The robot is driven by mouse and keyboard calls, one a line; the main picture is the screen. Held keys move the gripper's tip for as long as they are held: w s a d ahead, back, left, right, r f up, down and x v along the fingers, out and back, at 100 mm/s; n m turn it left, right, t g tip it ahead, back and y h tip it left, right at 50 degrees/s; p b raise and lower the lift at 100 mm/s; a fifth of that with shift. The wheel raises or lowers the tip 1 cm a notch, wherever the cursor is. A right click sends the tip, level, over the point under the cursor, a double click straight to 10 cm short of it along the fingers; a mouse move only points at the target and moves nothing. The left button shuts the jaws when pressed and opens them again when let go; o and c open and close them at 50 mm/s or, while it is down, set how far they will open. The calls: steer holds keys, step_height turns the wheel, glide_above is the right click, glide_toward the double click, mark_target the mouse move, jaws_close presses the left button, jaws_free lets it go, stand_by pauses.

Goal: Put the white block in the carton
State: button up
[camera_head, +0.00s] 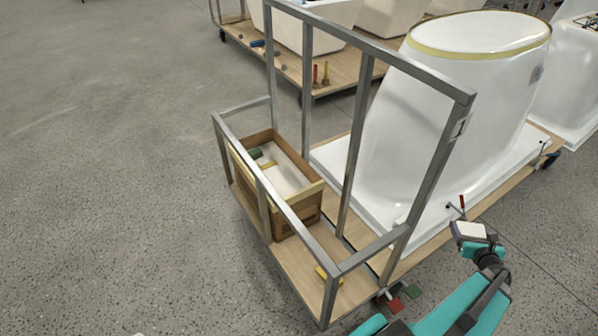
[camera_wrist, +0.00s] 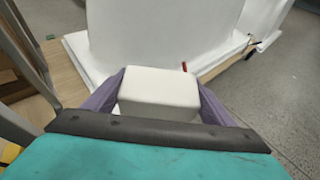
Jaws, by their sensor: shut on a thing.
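A white block (camera_wrist: 158,88) sits between the two purple fingers of my gripper (camera_wrist: 160,95) in the wrist view. My gripper is shut on it. In the head view my gripper (camera_head: 470,232) holds the white block (camera_head: 471,230) at the lower right, beside the white tub shell and outside the cart's metal frame. The carton (camera_head: 308,208) is a brown box on the left end of the wooden cart, inside the metal rails. It is open at the top, with something white and a dark green thing inside. The block is well to the right of the carton.
A grey metal frame (camera_head: 357,130) with upright posts stands between my gripper and the carton. A large white tub shell (camera_head: 440,110) stands on the cart. A yellow object (camera_head: 328,276) lies on the cart deck. Open floor (camera_head: 110,150) lies to the left.

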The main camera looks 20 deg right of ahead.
steer(key=shift+w+a, duration=0.15)
steer(key=shift+w, duration=0.05)
